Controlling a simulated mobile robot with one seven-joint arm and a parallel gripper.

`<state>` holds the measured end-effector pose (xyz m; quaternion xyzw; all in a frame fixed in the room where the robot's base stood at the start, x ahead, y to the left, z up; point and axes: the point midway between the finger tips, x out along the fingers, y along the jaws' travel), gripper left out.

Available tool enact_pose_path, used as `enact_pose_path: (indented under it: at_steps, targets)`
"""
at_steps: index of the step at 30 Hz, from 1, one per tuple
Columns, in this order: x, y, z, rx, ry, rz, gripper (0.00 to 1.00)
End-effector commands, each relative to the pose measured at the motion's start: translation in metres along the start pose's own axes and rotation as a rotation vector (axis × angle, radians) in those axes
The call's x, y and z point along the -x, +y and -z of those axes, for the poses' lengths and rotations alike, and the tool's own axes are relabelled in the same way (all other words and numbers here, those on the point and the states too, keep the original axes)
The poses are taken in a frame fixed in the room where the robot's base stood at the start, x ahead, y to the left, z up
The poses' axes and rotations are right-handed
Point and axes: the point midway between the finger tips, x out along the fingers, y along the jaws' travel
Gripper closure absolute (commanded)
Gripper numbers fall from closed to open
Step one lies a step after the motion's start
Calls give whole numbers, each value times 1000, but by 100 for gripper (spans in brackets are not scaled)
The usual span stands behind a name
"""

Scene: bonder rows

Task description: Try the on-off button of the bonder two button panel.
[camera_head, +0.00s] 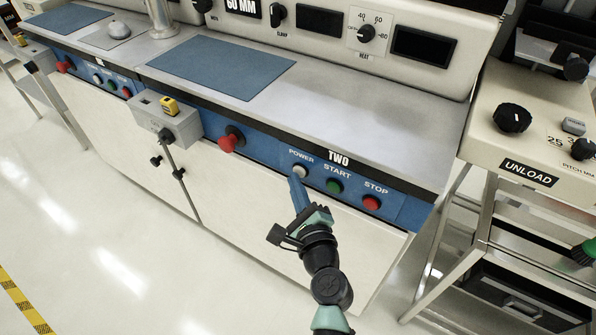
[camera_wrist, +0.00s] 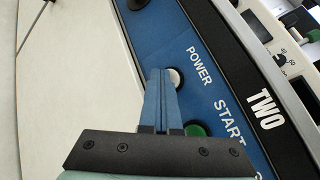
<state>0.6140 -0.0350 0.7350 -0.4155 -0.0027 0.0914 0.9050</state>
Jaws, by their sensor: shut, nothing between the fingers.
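The bonder two panel is a blue strip (camera_head: 265,152) marked TWO on the bench front. Its white button under the word POWER (camera_head: 300,171) also shows in the wrist view (camera_wrist: 175,78). To its right are the green START button (camera_head: 334,185), also in the wrist view (camera_wrist: 196,130), and the red STOP button (camera_head: 371,202). My gripper (camera_head: 294,181) has its blue fingers shut and empty. Its tips (camera_wrist: 160,73) are at the POWER button, overlapping its edge in view. I cannot tell whether they touch it.
A red knob (camera_head: 232,139) sits left of POWER. A grey box with a yellow item (camera_head: 169,105) juts from the front further left. A second blue panel (camera_head: 98,78) with buttons lies at far left. A cream UNLOAD unit (camera_head: 535,115) stands at right. The floor in front is clear.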

Motion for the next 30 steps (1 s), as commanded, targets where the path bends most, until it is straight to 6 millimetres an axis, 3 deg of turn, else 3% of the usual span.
enact_pose_path:
  at_steps: [17, 30]
  targets:
    - [10, 7, -7, 0, 0, -1, 100]
    - [38, 27, -28, 1, 0, -1, 100]
